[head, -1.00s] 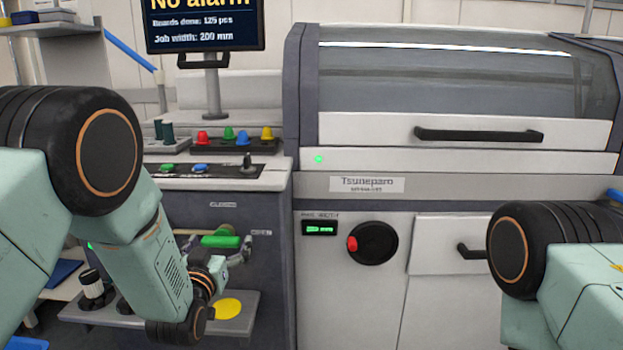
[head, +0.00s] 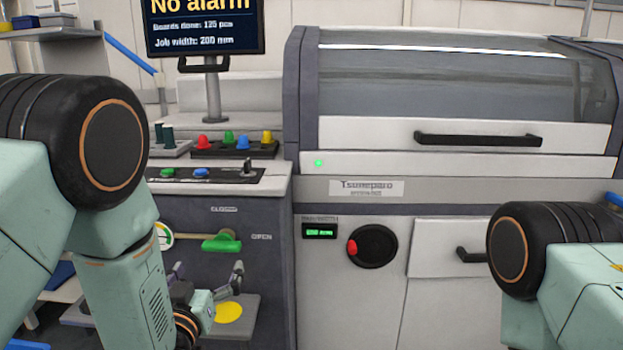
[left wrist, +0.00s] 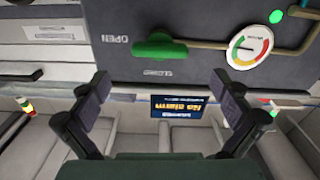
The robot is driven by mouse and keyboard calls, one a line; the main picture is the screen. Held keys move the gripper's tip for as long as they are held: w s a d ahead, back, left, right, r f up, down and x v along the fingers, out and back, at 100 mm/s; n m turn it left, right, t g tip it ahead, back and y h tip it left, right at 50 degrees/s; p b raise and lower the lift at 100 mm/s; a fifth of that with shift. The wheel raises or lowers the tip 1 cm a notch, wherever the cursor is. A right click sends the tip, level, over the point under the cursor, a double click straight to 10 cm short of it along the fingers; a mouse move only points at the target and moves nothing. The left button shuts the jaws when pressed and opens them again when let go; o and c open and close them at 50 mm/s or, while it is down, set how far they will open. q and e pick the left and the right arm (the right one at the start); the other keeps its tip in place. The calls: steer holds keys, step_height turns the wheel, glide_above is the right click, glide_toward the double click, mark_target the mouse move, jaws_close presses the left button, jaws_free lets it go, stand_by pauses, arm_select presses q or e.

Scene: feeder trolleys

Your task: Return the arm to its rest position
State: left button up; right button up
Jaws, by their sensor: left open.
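My left arm comes in from the left in the head view and bends down. Its gripper (head: 207,272) is open and empty, in front of the dark cabinet, below and apart from a green lever handle (head: 221,242). In the left wrist view the two fingers (left wrist: 158,108) stand wide apart with nothing between them. The green handle (left wrist: 160,47) shows beyond them, near the words OPEN and CLOSED. My right arm shows only in part at the right edge of the head view, and its gripper is out of the picture.
A grey shelf with a yellow disc (head: 229,312) lies below the left gripper. A round gauge (left wrist: 250,46) is beside the handle. The machine (head: 350,270) with a red-knobbed black dial (head: 372,246) stands to the right. A monitor (head: 205,25) reads "No alarm".

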arm_select(q)
steer(key=shift+s+d+r+m+t+p, duration=0.1)
steer(key=shift+s+d+r+m+p, duration=0.2)
steer(key=shift+m+p, duration=2)
steer(key=shift+s+d+r+m+t+p, duration=0.1)
steer(key=shift+s+d+m+p, duration=0.35)
steer(key=shift+m, duration=3.5)
steer(key=shift+s+d+r+m+t+p, duration=0.15)
steer(key=shift+s+m+p, duration=0.35)
steer(key=shift+m+p, duration=1.8)
steer(key=shift+a+m+b, duration=0.1)
steer(key=shift+m+b, duration=0.7)
steer(key=shift+m, duration=0.05)
